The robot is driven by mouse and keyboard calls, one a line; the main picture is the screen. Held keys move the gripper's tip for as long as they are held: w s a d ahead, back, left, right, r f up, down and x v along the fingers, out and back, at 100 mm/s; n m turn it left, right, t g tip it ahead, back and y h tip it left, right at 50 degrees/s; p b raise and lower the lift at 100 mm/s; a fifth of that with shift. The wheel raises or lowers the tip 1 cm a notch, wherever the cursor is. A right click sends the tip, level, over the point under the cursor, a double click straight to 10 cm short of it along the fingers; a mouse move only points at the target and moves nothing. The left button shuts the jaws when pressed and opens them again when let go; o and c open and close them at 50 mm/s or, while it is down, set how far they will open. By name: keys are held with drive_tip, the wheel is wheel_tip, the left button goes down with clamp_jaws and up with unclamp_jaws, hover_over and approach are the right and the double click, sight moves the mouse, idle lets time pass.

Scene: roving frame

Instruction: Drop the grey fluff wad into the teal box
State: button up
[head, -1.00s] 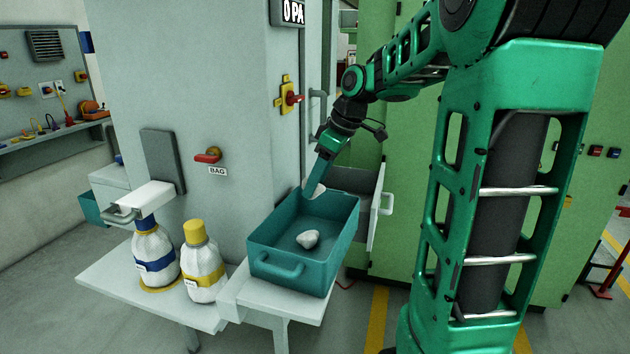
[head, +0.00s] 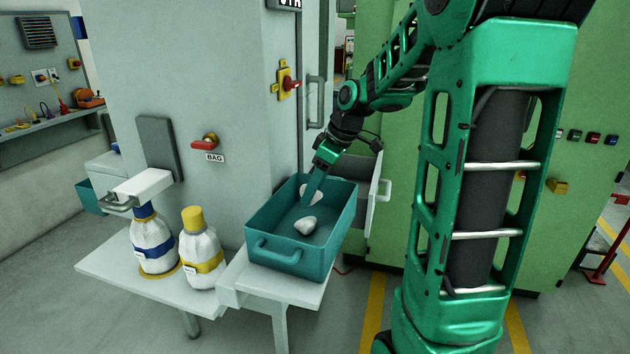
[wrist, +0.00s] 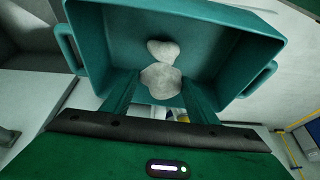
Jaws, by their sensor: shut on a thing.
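The teal box (head: 335,245) stands open on a pale stand and also shows in the wrist view (wrist: 100,40). My gripper (head: 312,194) reaches down into the box's opening from behind. It is shut on a grey fluff wad (wrist: 160,82), which shows partly behind the finger in the head view (head: 305,188). A second pale grey wad (head: 305,225) lies on the box floor, nearer the front; the wrist view shows it (wrist: 162,50) just beyond the held one. I cannot tell whether the held wad touches the box floor.
Two white bags, one with a blue band (head: 153,246) and one with a yellow cap (head: 200,255), stand on the white shelf (head: 120,265) left of the box. A grey cabinet (head: 225,90) rises behind. A grey panel (head: 377,205) with a handle is close to the box's right.

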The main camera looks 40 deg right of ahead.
drive_tip(key=o, duration=1.1)
drive_tip(key=v, duration=1)
drive_tip(key=shift+r, duration=0.25)
drive_tip(key=shift+s+d, duration=0.1)
drive_tip(key=shift+s, duration=0.05)
drive_tip(key=s+a+f+m+g, duration=0.1)
drive_tip(key=s+f+m, duration=0.3)
drive_tip(key=s, duration=0.4)
drive_tip(key=s+a+f+m+g+h, duration=0.1)
drive_tip(key=s+f+m, duration=0.3)
drive_tip(key=s, duration=0.4)
drive_tip(key=s+a+f+m+g+h, duration=0.1)
drive_tip(key=s+a+f+m, duration=0.1)
drive_tip(key=s+f+m, duration=0.3)
drive_tip(key=s, duration=0.3)
drive_tip(key=shift+s+f+g, duration=0.3)
drive_tip(key=shift+s+g, duration=0.1)
